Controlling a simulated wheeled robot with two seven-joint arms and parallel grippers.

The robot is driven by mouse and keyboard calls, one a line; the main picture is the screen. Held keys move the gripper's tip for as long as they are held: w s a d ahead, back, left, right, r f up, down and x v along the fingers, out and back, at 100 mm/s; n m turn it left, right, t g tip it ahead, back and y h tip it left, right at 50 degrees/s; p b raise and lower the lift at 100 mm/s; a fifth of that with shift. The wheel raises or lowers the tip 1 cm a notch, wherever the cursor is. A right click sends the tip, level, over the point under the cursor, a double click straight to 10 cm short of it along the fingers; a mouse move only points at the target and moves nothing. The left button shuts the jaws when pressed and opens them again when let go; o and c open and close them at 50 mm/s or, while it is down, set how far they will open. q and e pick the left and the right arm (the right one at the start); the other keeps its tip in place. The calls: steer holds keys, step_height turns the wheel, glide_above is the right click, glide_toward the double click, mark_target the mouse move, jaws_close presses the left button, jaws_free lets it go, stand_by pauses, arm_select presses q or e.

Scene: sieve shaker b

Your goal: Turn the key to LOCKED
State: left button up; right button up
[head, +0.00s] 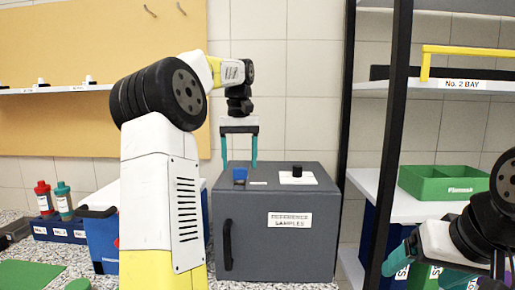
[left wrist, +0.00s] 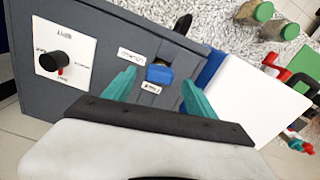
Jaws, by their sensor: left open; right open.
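The blue key (head: 240,174) sits on top of the grey cabinet (head: 270,235), towards its left side. In the left wrist view the blue key (left wrist: 160,73) lies between the fingertips of my left gripper (left wrist: 158,84). Two small white labels (left wrist: 131,54) flank it, their text too small to read. In the head view my left gripper (head: 239,160) points down over the key, teal fingers apart on either side; I cannot tell whether they touch it. My right gripper (head: 428,268) is open and empty at the lower right.
A black knob with a red mark (left wrist: 55,65) stands on a white plate on the cabinet top, right of the key. The cabinet has a front handle (head: 227,245). A black shelf post (head: 394,130) and a green bin (head: 440,182) are at the right.

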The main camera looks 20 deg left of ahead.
mark_target(240, 169)
arm_select(q)
steer(key=shift+f, duration=1.55)
steer(key=shift+c, duration=0.3)
steer(key=c, duration=1.4)
steer(key=shift+o, duration=0.2)
steer(key=m, duration=1)
